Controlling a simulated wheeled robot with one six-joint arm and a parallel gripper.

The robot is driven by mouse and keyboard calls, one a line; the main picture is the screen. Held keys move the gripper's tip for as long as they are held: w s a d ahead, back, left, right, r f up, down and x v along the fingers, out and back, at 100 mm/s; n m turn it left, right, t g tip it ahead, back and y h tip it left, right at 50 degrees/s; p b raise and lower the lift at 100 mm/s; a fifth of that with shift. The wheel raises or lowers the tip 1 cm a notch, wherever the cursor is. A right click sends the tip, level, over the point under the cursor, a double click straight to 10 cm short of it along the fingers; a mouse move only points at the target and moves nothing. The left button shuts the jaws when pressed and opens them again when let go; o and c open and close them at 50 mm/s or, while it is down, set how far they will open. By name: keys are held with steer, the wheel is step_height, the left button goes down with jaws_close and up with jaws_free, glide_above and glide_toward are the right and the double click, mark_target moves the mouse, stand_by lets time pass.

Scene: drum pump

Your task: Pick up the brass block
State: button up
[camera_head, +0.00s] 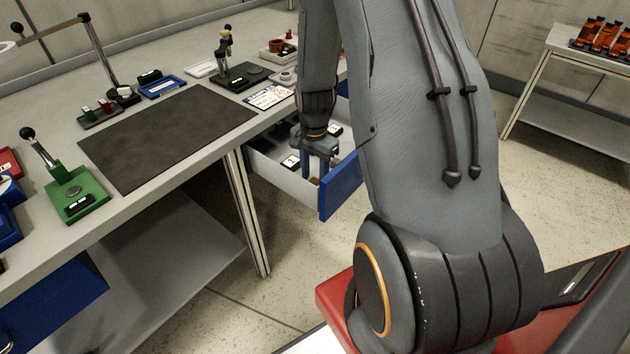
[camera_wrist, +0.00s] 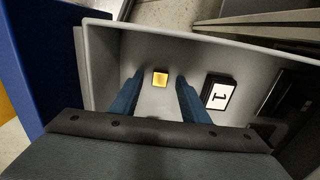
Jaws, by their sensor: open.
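The brass block (camera_wrist: 160,79) is a small yellow square on the floor of an open drawer (camera_wrist: 218,55) in the wrist view. My gripper (camera_wrist: 158,82) is open, with one blue finger on each side of the block in the picture. I see no contact between the fingers and the block. In the head view my gripper (camera_head: 319,160) reaches down into the blue-fronted drawer (camera_head: 341,187). The block is mostly hidden there behind the gripper and the drawer front.
A black block with a white label marked 1 (camera_wrist: 218,94) lies in the drawer right of the fingers. Drawer walls stand close around. The workbench with a dark mat (camera_head: 165,135) is left of the drawer. A side table with orange bottles (camera_head: 602,37) stands far right.

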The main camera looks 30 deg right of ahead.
steer(key=shift+f, duration=0.2)
jaws_close()
steer(key=shift+r, duration=0.1)
